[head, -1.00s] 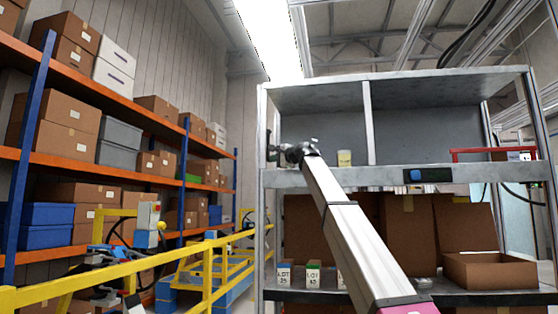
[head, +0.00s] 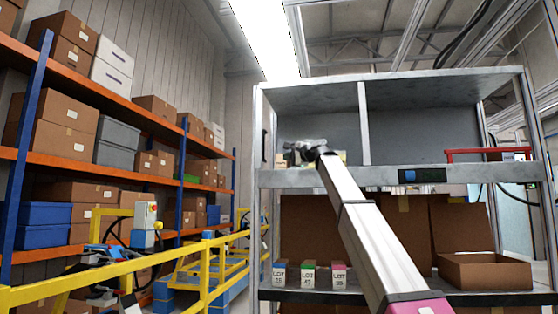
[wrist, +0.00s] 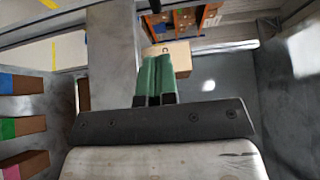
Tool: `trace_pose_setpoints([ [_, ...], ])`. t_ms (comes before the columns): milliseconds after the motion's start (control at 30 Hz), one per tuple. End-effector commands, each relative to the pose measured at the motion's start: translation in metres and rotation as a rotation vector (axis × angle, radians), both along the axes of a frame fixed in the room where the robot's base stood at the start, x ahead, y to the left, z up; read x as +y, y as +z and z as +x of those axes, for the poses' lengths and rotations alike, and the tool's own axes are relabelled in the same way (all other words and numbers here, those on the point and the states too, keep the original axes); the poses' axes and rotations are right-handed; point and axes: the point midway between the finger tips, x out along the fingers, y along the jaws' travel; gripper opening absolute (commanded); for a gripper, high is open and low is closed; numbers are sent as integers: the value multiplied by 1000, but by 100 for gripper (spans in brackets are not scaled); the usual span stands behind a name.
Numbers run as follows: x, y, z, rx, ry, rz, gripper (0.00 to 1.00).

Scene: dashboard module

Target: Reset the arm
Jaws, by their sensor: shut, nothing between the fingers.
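My gripper (head: 300,152) is at the front of the upper left bay of the grey metal shelf unit (head: 300,178), at the end of my extended silver arm. In the wrist view its two green fingers (wrist: 156,80) are together with nothing between them. A pale yellowish block (head: 340,157) is partly hidden behind my arm in the head view. A tan block also shows just beyond the fingertips in the wrist view (wrist: 180,56); I cannot tell whether they touch.
Three LOT boxes, blue-topped (head: 280,273), green-topped (head: 308,274) and pink-topped (head: 338,275), stand on the lower shelf. An open cardboard box (head: 488,270) is at its right. A yellow rail (head: 120,276) runs at left.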

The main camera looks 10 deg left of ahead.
Motion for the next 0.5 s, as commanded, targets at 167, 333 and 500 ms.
trace_pose_setpoints([
  [167,-25,-1,-15,0,-2,-1,0],
  [333,-34,-1,-21,0,0,-1,0],
  [500,-36,-1,-22,0,0,-1,0],
])
